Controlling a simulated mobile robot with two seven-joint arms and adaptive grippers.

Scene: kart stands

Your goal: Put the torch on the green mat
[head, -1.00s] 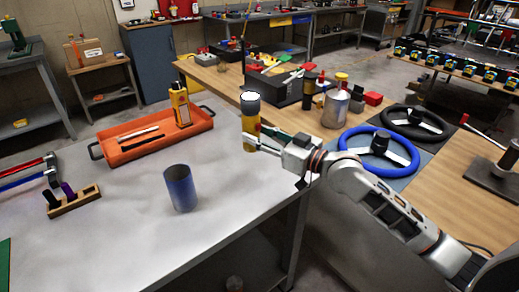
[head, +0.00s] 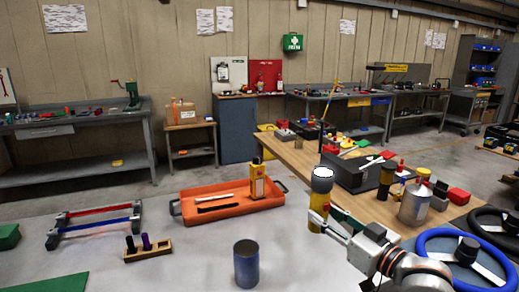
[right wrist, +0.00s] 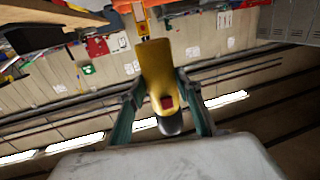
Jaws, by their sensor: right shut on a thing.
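The torch (head: 319,200) is yellow with a pale, dark-rimmed head. It stands upright in my right gripper (head: 322,222), at the right edge of the grey table in the head view. In the right wrist view the torch (right wrist: 157,75) sits between both fingers, with a red button showing. My right gripper is shut on it. Whether its base touches the table is hard to tell. The green mat (head: 48,284) lies flat at the lower left of the head view, cut off by the frame, far left of the gripper. My left gripper is not in view.
A blue cup (head: 246,264) stands between torch and mat. An orange tray (head: 228,205) holds a yellow device (head: 257,180). A wooden holder (head: 150,254), a red-and-blue rack (head: 95,224) and a green block (head: 8,236) are on the left. Bare table surrounds the cup.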

